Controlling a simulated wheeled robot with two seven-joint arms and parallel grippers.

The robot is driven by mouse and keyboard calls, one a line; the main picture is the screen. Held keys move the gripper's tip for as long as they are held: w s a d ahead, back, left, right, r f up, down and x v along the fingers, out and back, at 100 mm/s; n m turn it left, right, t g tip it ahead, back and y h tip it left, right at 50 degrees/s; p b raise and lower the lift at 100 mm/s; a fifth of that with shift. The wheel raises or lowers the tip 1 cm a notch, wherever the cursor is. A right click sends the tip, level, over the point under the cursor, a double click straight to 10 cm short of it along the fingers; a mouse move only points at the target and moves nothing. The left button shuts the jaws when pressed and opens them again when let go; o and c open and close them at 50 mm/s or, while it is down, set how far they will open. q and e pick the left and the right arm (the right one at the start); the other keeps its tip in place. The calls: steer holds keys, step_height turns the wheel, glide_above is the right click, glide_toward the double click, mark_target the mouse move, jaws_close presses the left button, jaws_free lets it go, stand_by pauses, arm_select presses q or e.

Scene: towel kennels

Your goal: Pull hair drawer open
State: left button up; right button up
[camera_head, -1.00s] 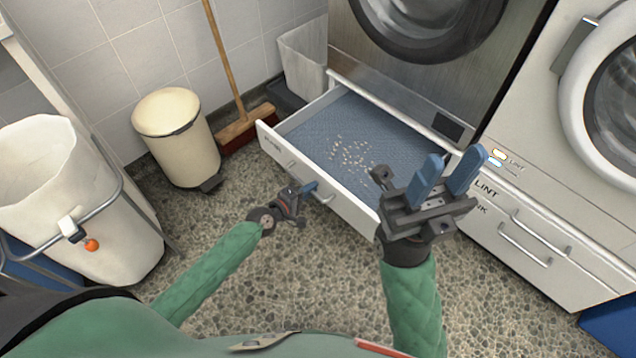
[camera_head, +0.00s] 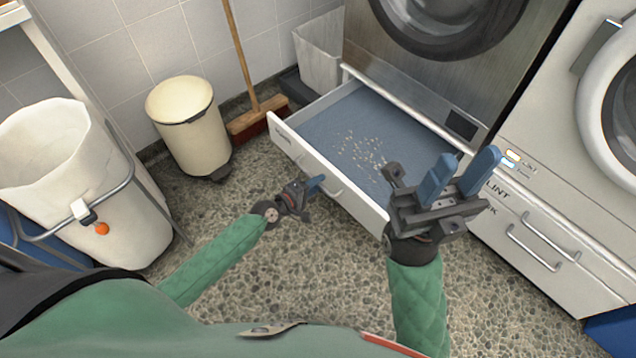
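A wide, shallow drawer (camera_head: 310,159) under the steel machine stands pulled out, with a white front, a blue-grey floor and pale bits scattered inside. The marking on its front is too small to read. My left gripper (camera_head: 316,184) is at the drawer's handle (camera_head: 334,192), in front of the drawer front.
A cream bin (camera_head: 190,126), a broom (camera_head: 256,117) and a pale container (camera_head: 320,52) stand along the tiled wall. A white laundry bag (camera_head: 65,190) on a frame is at left. Closed drawers (camera_head: 560,260) are at right. The speckled floor before the drawer is clear.

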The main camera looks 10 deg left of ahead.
arm_select(q)
steer(key=v, duration=0.7)
stand_by(0.5)
